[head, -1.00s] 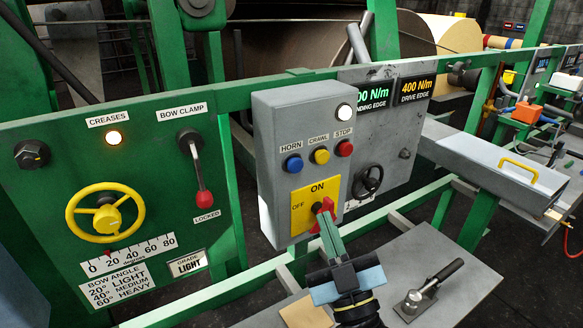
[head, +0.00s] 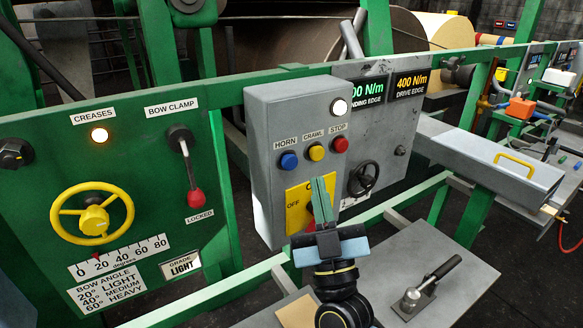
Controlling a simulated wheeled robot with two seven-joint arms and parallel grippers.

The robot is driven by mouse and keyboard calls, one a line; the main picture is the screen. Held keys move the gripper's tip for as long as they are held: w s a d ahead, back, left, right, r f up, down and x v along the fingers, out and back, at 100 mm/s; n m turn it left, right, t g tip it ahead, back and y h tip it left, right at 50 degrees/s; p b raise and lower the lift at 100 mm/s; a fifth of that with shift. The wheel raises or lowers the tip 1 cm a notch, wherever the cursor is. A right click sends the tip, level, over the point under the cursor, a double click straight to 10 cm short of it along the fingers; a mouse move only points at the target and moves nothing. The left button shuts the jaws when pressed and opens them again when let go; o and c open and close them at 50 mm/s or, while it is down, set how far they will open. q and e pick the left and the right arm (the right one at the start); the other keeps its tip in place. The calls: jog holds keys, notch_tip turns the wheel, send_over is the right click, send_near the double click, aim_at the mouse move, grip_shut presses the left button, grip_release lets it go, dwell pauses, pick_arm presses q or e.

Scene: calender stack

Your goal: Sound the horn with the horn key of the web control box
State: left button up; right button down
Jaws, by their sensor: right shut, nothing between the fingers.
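The grey web control box (head: 268,112) stands in the middle of the head view. Its blue horn key (head: 289,160) sits under the HORN label, left of the yellow crawl key (head: 316,152) and the red stop key (head: 340,145). A white lamp (head: 339,107) shows at the box's top right. My right gripper (head: 322,183) is shut and empty, its green fingers pointing up in front of the yellow ON/OFF plate (head: 294,207). The fingertips appear below the crawl key and to the lower right of the horn key. They hide most of the red switch. My left gripper is out of view.
Left of the box is a green panel with a yellow handwheel (head: 93,219) and a red-handled bow clamp lever (head: 195,197). A black knob (head: 363,179) and tension displays (head: 410,83) are to the right. A grey plate with a clamp handle (head: 440,275) lies in front.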

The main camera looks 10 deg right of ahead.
aim_at(294, 156)
jog(key=shift+w+a+b, duration=0.15)
jog(key=shift+w+a, duration=0.15)
jog(key=shift+w, duration=0.45)
jog(key=shift+w+a+b, duration=0.1)
jog(key=shift+w+a, duration=0.15)
jog(key=shift+w, duration=0.5)
jog(key=shift+w+a+b, duration=0.15)
jog(key=shift+w+a, duration=0.15)
jog(key=shift+w, duration=0.45)
jog(key=shift+w, duration=0.1)
jog(key=shift+w+a, duration=0.1)
jog(key=shift+w, duration=0.2)
jog(key=shift+w+a, duration=0.2)
jog(key=shift+w, duration=0.3)
dwell(0.9)
jog(key=shift+s, duration=0.1)
jog(key=shift+s+d+p, duration=0.35)
jog(key=shift+s+p, duration=0.25)
jog(key=shift+s, duration=0.25)
